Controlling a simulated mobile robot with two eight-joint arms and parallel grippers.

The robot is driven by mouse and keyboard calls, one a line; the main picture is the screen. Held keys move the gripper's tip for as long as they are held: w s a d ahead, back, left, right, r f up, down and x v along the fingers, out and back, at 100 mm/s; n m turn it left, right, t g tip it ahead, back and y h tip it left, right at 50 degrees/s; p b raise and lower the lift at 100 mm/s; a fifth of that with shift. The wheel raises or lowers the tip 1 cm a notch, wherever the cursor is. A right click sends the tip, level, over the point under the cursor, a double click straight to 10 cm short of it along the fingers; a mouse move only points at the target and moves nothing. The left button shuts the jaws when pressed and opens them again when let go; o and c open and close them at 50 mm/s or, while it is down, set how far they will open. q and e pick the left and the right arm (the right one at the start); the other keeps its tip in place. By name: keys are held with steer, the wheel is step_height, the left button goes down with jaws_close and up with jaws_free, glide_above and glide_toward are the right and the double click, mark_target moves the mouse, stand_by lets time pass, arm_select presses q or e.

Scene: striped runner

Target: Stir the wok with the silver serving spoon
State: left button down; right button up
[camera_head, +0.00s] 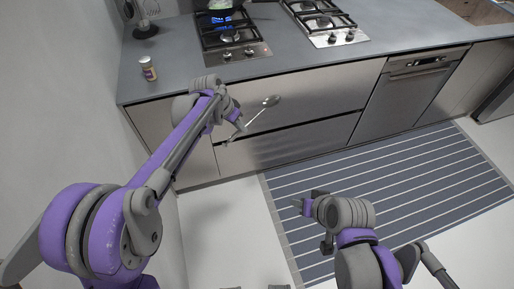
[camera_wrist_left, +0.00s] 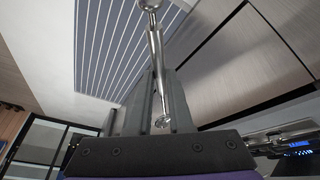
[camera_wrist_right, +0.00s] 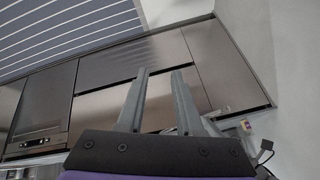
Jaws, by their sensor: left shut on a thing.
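The silver serving spoon (camera_head: 256,114) is held by its handle in my left gripper (camera_head: 236,126), in front of the drawers and below the counter edge. Its bowl points up and to the right in the head view. In the left wrist view the spoon handle (camera_wrist_left: 157,62) runs between the fingers of my left gripper (camera_wrist_left: 157,100), which is shut on it. The wok (camera_head: 222,5) is cut off by the top edge of the head view, on the left hob. My right gripper (camera_head: 303,203) is over the floor by the runner; in the right wrist view its fingers (camera_wrist_right: 160,90) are apart and empty.
The left hob (camera_head: 245,52) and a right hob (camera_head: 345,38) sit in the grey counter (camera_head: 180,50). A small jar (camera_head: 148,69) stands near the counter's left front. A striped runner (camera_head: 400,180) lies on the floor before the drawers and oven (camera_head: 405,90).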

steer(key=w+a+m+t+y, duration=0.2)
steer(key=w+a+m+y, duration=0.2)
steer(key=w+a, duration=0.4)
steer(key=w+a+f+m+t+y, duration=0.1)
steer(key=w+a+m+t+y, duration=0.2)
steer(key=w+a, duration=0.5)
steer(key=w+m+y, duration=0.1)
steer(key=w, duration=0.6)
steer(key=shift+w+a+f, duration=0.25)
steer(key=shift+a, duration=0.15)
jaws_close()
arm_select(q)
steer(key=c, duration=0.7)
jaws_free()
steer(key=shift+c, duration=0.2)
steer(key=shift+r, duration=0.1)
